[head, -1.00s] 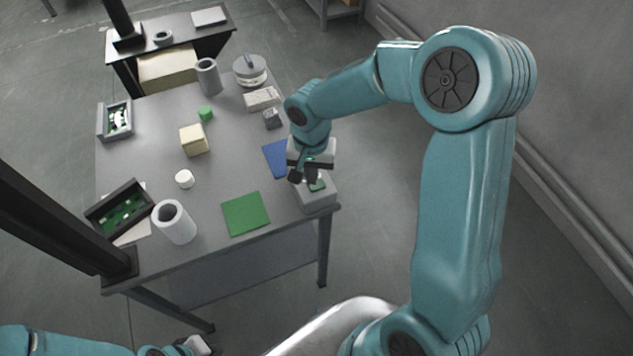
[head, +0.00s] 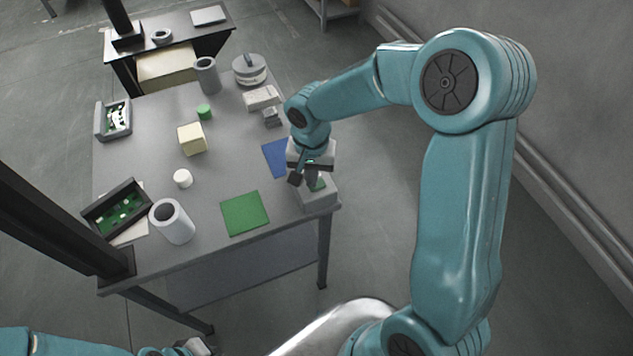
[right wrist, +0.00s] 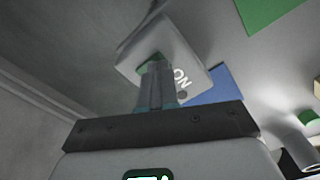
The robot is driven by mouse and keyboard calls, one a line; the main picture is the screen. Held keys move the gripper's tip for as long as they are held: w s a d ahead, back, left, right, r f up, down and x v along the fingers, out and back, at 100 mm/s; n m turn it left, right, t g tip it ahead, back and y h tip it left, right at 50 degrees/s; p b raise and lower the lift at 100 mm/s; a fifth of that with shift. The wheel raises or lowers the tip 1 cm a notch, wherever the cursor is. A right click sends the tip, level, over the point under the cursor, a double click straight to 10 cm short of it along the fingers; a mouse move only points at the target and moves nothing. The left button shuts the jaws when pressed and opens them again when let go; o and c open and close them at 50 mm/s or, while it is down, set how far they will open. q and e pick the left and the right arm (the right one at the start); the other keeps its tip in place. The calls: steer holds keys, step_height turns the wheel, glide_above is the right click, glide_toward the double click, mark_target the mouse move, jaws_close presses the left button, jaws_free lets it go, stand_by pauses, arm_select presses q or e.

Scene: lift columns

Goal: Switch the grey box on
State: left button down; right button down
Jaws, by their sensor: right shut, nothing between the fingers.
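The grey box (head: 320,198) stands at the right front corner of the table. It has a green switch (head: 318,185) on top and shows larger in the right wrist view (right wrist: 186,45), with white "ON" lettering beside the fingers. My right gripper (head: 313,184) is over the box, pointing down, shut and empty. In the right wrist view its fingertips (right wrist: 155,62) overlap the green switch (right wrist: 148,66) and hide part of it. I cannot tell if they press it. My left gripper (head: 195,347) is partly in view at the bottom edge; its jaws are unclear.
The table (head: 150,165) holds a green mat (head: 245,213), a blue mat (head: 275,158) by my right gripper, a white cylinder (head: 172,222), a cream block (head: 192,139) and trays. A dark column (head: 60,228) rises at the left front.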

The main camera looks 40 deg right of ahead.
steer(key=shift+f+b, duration=0.35)
steer(key=shift+f, duration=0.05)
steer(key=shift+r, duration=0.15)
steer(key=shift+r+p, duration=0.55)
step_height(320, 180, up, 2)
steer(key=shift+r+p, duration=0.25)
steer(key=shift+p, duration=0.5)
step_height(320, 180, up, 2)
steer(key=shift+r+p, duration=0.1)
steer(key=shift+p, duration=0.6)
steer(key=shift+r+p, duration=0.3)
steer(key=shift+r, duration=0.25)
steer(key=shift+f, duration=0.1)
